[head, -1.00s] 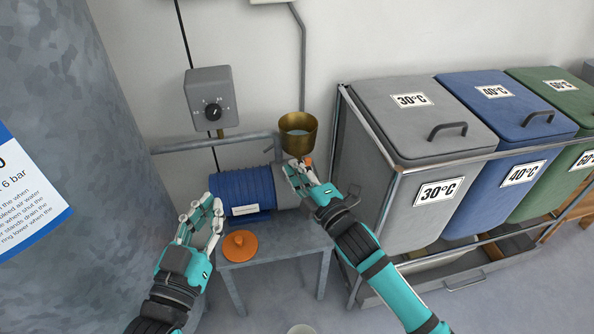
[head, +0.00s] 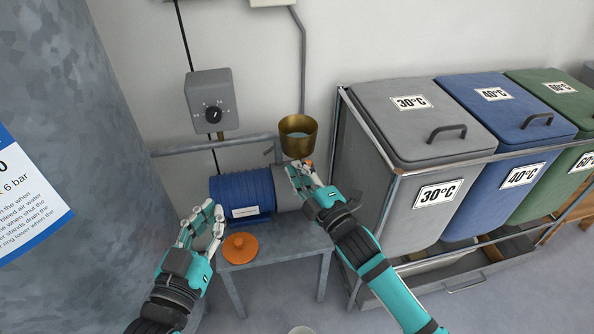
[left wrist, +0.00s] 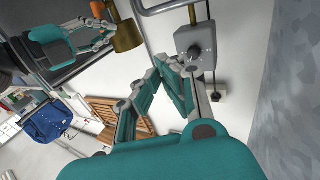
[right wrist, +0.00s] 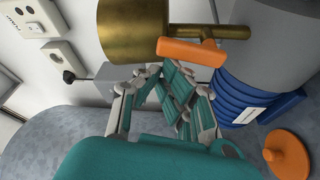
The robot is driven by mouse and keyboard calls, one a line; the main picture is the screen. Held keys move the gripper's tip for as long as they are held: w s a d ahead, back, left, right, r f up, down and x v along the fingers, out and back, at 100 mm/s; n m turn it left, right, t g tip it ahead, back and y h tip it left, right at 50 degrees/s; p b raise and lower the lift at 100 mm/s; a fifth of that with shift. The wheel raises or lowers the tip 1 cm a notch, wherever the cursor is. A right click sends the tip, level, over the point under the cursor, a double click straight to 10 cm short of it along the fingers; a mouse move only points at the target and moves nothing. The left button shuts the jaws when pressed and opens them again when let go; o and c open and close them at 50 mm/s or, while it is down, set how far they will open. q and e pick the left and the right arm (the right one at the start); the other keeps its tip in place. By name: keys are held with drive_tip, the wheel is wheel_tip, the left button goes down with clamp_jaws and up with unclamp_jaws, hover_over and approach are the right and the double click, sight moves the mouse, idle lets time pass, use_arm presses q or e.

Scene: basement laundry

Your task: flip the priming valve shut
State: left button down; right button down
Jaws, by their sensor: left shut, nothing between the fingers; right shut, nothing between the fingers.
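The priming valve is a short brass stem (right wrist: 232,32) with an orange handle (right wrist: 192,52), beside the brass funnel (right wrist: 132,30) above the blue pump. In the right wrist view the handle lies roughly along the stem. In the head view only a bit of orange (head: 309,163) shows below the funnel (head: 298,136), mostly hidden by my right gripper (head: 296,170). That gripper is shut and empty, its fingertips (right wrist: 165,72) just short of the handle; I cannot tell whether they touch. My left gripper (head: 211,208) is shut and empty, in front of the pump's left end.
The blue pump (head: 232,188) sits on a grey stand (head: 285,245) with an orange lid (head: 241,247). A grey dial box (head: 211,100) hangs on the wall. A framed row of laundry bins (head: 415,175) stands close on the right, a large grey tank (head: 90,130) on the left.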

use_arm(q)
drive_tip(key=shift+f, duration=0.1)
